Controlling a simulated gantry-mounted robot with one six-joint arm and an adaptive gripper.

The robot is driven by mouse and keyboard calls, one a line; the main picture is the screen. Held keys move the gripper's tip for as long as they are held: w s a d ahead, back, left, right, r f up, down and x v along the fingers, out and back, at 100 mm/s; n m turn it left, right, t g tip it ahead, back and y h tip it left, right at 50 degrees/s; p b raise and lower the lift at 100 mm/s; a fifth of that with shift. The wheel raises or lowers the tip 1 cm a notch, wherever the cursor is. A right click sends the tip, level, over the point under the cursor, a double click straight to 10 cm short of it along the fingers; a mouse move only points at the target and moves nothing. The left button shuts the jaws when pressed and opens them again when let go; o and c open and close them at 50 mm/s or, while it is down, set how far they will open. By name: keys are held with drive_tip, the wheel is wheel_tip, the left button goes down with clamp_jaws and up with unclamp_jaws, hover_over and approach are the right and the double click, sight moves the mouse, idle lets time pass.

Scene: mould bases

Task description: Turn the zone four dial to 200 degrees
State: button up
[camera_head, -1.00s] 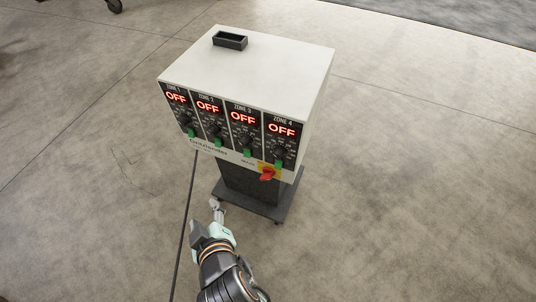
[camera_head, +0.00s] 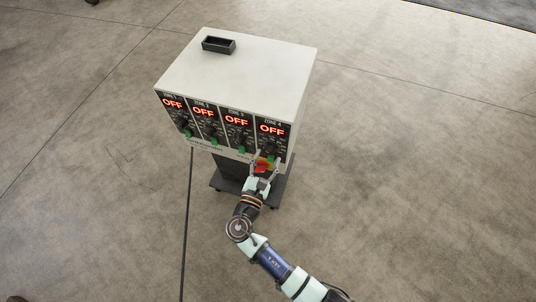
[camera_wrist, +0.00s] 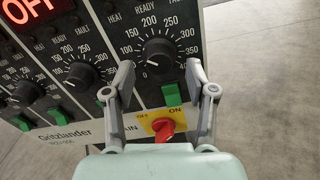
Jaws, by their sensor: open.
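The dial is partly hidden in the head view. In the head view my gripper (camera_head: 267,158) is in front of the zone four column (camera_head: 272,129), whose red display reads OFF.
A green rocker (camera_wrist: 172,94) lies under the dial. The neighbouring dial (camera_wrist: 82,75) is to the left. Open concrete floor (camera_head: 420,180) surrounds the cabinet (camera_head: 235,70).

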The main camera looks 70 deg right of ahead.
sight(271, 149)
drive_tip(key=shift+d, duration=1.3)
clamp_jaws()
drive_tip(key=shift+m, duration=0.3)
drive_tip(key=m+b, duration=0.1)
drive_tip(key=m, duration=0.3)
drive_tip(key=shift+w, duration=0.1)
drive_tip(key=m+b, duration=0.2)
drive_tip(key=m, duration=0.3)
drive_tip(key=shift+m, duration=0.3)
unclamp_jaws()
